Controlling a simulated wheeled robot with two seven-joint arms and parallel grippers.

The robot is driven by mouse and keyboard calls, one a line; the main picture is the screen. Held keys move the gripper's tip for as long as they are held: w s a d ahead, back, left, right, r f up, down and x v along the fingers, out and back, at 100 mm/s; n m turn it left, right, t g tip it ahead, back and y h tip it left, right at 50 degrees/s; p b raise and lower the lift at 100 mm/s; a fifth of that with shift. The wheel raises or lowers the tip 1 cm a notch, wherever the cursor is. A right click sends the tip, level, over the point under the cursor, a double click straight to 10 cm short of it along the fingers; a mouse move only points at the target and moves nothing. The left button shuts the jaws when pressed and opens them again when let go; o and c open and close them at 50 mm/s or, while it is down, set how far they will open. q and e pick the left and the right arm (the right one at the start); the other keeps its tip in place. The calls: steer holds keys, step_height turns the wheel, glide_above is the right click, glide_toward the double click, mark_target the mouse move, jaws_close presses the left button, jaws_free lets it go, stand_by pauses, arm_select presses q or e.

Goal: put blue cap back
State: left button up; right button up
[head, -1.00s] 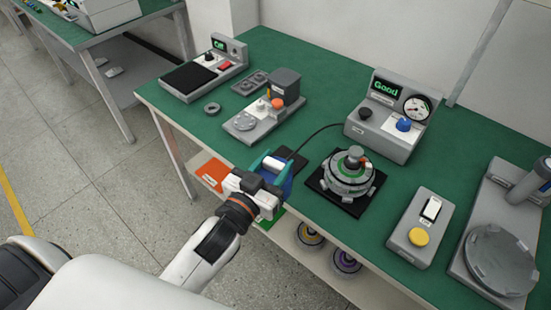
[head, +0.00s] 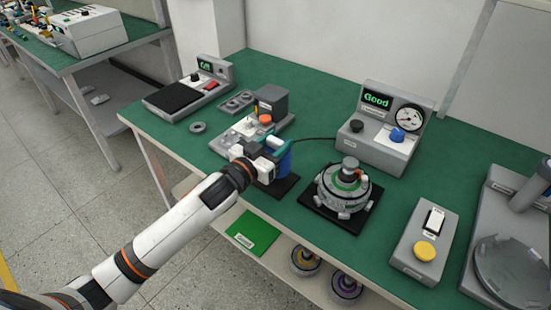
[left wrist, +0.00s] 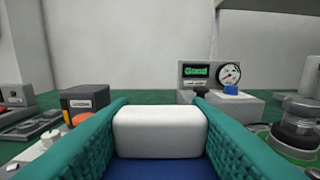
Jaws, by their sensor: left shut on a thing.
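My left gripper (head: 277,150) has teal fingers and is shut on a blue piece with a white top, which I take for the blue cap (head: 285,162). In the left wrist view the white top (left wrist: 160,132) sits between the fingers, with blue below it. The cap is at a black mat (head: 281,187) near the table's front edge; whether it touches the mat is hidden. A black cable runs from the grey gauge box (head: 386,125) toward the cap; its end is hidden. My right gripper is not in view.
The round hub motor (head: 345,185) stands on a black mat to the right of the cap. A grey fixture (head: 270,108) with an orange knob is just behind the gripper. A switch box with a yellow button (head: 425,250) is further right. Green table shows between the stations.

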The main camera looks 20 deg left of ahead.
arm_select(q)
step_height(320, 180, down, 4)
steer(key=shift+r, duration=0.1)
steer(key=shift+b, duration=0.3)
steer(key=o, duration=1.1)
steer(key=shift+c, duration=0.2)
